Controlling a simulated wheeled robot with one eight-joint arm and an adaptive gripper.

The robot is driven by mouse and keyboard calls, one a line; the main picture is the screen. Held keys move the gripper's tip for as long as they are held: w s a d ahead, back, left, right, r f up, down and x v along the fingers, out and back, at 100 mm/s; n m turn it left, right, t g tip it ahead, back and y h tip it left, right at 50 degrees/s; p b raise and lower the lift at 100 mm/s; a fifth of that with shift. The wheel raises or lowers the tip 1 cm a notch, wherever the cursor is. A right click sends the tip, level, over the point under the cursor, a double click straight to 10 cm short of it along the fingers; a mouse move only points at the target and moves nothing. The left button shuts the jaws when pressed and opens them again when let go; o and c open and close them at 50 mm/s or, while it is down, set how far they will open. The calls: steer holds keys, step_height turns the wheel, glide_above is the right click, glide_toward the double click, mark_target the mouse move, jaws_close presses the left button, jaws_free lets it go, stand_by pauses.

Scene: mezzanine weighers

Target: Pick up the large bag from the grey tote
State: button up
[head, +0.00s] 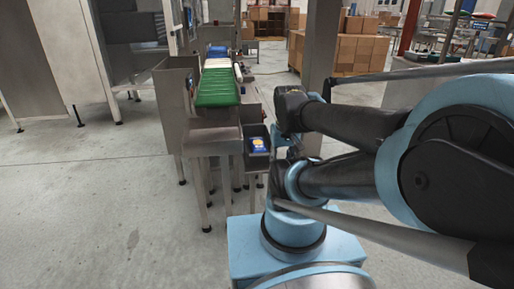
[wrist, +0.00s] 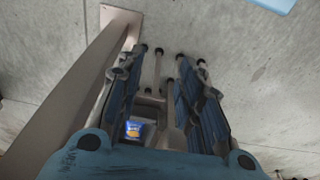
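The grey tote (head: 259,163) is a small dark open box at the right side of the conveyor stand in the head view. A blue bag with a yellow patch (head: 257,143) lies in it. In the wrist view the bag (wrist: 134,130) shows small and low, left of the middle, partly framed by my gripper. My gripper (wrist: 157,64) has its two blue-and-dark fingers apart, with nothing held between them. The bag appears beyond the gripper, not in contact. In the head view my arm hides much of the area right of the tote, and the gripper is not clearly seen.
A conveyor with a green belt (head: 217,88) on a metal stand is beside the tote. A steel post (head: 321,45) rises just behind; a post with a foot plate (wrist: 75,88) runs along the left in the wrist view. Cardboard boxes (head: 357,50) stand farther back. Floor at left is clear.

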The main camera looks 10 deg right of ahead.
steer(key=o, duration=0.4)
steer(key=shift+s+r, duration=0.2)
steer(key=shift+s, duration=0.05)
steer(key=o, duration=0.5)
steer(key=shift+r, duration=0.3)
steer(key=shift+c, duration=0.2)
steer(key=shift+o, duration=1)
steer(key=w+r, duration=0.5)
steer(key=w, duration=0.8)
steer(key=shift+w+t, duration=0.2)
steer(key=shift+t, duration=0.1)
steer(key=t, duration=0.2)
glide_above(257, 140)
steer(key=s, duration=0.6)
step_height(257, 140, down, 16)
steer(key=shift+s+x, duration=0.15)
steer(key=shift+x, duration=4.1)
steer(key=shift+s+x, duration=0.1)
steer(key=shift+x, duration=4.15)
